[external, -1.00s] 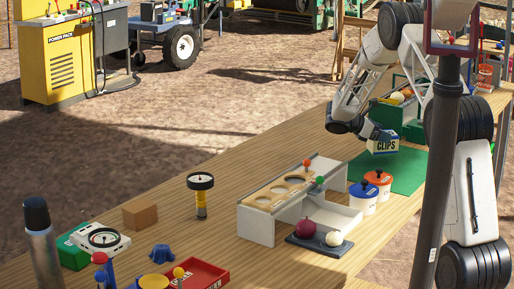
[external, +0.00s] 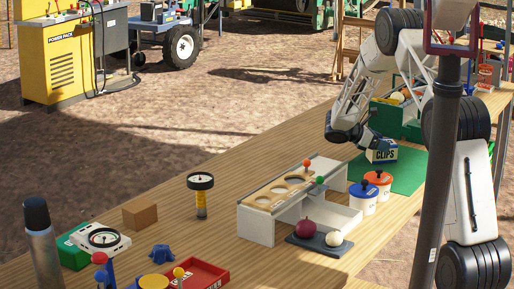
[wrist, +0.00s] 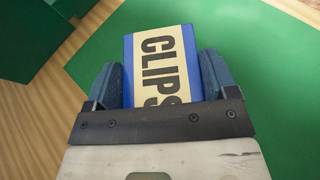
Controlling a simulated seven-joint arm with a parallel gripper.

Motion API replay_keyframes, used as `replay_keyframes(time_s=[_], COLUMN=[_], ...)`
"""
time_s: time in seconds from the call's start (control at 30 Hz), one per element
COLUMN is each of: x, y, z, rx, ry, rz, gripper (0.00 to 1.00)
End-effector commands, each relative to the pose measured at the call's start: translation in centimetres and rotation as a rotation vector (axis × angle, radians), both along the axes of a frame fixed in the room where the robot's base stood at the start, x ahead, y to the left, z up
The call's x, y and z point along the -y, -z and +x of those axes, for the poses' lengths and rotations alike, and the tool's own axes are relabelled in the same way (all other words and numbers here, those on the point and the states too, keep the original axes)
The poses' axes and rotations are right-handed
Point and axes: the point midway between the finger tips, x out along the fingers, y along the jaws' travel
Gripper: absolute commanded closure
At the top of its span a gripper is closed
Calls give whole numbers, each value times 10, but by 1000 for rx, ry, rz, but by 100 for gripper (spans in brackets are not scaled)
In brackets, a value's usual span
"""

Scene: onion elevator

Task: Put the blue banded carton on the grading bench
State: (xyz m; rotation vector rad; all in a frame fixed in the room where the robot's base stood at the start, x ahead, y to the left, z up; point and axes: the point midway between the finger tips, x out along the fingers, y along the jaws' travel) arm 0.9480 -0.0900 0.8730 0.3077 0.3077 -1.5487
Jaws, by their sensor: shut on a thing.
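The blue banded carton (external: 382,155) is cream with blue edges and reads CLIPS. My gripper (external: 377,141) is shut on it, with a finger on each side. In the wrist view the carton (wrist: 160,62) sits between the two blue-grey fingers of my gripper (wrist: 162,85), over green. It is low at the green mat (external: 408,172); I cannot tell whether it touches. A pale stand with round holes in a wooden top (external: 290,186), which looks like the grading bench, stands on the table to the left of the carton.
Two lidded tubs, blue-lidded (external: 362,198) and orange-lidded (external: 378,182), stand between the holed stand and the mat. A dark tray (external: 320,250) holds a red and a white onion. A green crate (external: 398,118) stands behind the carton. Bare wood lies left of the stand.

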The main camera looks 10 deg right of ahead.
Motion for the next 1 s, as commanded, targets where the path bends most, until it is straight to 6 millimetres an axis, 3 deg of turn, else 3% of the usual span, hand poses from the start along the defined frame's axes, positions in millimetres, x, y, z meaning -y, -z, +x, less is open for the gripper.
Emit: replay_keyframes(time_s=[0.33,0.37,0.5,1.0], x=[0,0,0,-8], y=[2,3,3,-3], z=[0,0,0,0], rx=[1,0,0,0], ry=[0,0,0,-1], rz=[0,0,0,1], gripper=[54,20,0,0])
